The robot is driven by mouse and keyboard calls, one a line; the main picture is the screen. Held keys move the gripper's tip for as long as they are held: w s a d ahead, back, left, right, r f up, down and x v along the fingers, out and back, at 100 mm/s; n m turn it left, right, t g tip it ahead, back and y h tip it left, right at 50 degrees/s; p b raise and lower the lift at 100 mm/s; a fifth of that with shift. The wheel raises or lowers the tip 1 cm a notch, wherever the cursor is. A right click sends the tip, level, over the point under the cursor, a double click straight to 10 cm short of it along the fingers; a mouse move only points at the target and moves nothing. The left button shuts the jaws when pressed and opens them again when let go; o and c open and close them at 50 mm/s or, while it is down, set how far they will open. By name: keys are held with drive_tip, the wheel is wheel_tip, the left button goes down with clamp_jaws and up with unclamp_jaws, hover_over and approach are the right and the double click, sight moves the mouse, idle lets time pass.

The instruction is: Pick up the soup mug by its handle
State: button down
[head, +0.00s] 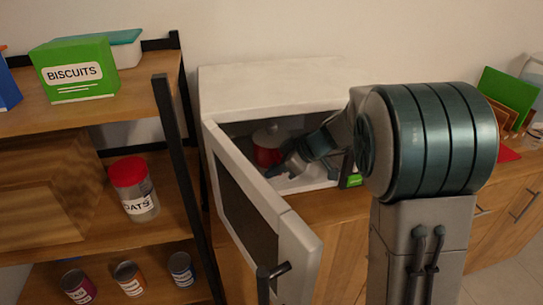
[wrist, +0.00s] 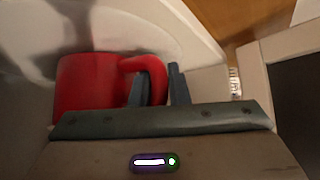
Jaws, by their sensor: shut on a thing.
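The red soup mug (head: 268,155) is inside the open white microwave (head: 275,85), with something white at its top. In the wrist view the mug (wrist: 90,87) is at the left, its handle pointing right. My gripper (wrist: 158,90) has one finger inside the handle loop and the other outside, shut on the handle. In the head view my gripper (head: 285,167) reaches into the microwave beside the mug. The mug's lower part is hidden behind the gripper body in the wrist view. I cannot tell whether the mug is lifted.
The microwave door (head: 250,200) hangs open toward the front left. Shelves at the left hold a biscuits box (head: 75,70), an oats jar (head: 135,190) and several cans. A small green item (head: 353,180) is at the microwave's right front. Boards (head: 505,98) stand on the right counter.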

drive_tip(key=shift+r, duration=0.2)
drive_tip(key=shift+r, duration=0.6)
drive_tip(key=shift+s+d, duration=0.1)
drive_tip(key=shift+s, duration=0.15)
drive_tip(key=s+d+b, duration=0.1)
drive_tip(key=s+d, duration=0.1)
drive_tip(key=s, duration=0.6)
drive_tip(key=s+d+b, duration=0.1)
drive_tip(key=s+d, duration=0.1)
drive_tip(key=s, duration=0.6)
drive_tip(key=shift+s+d, duration=0.4)
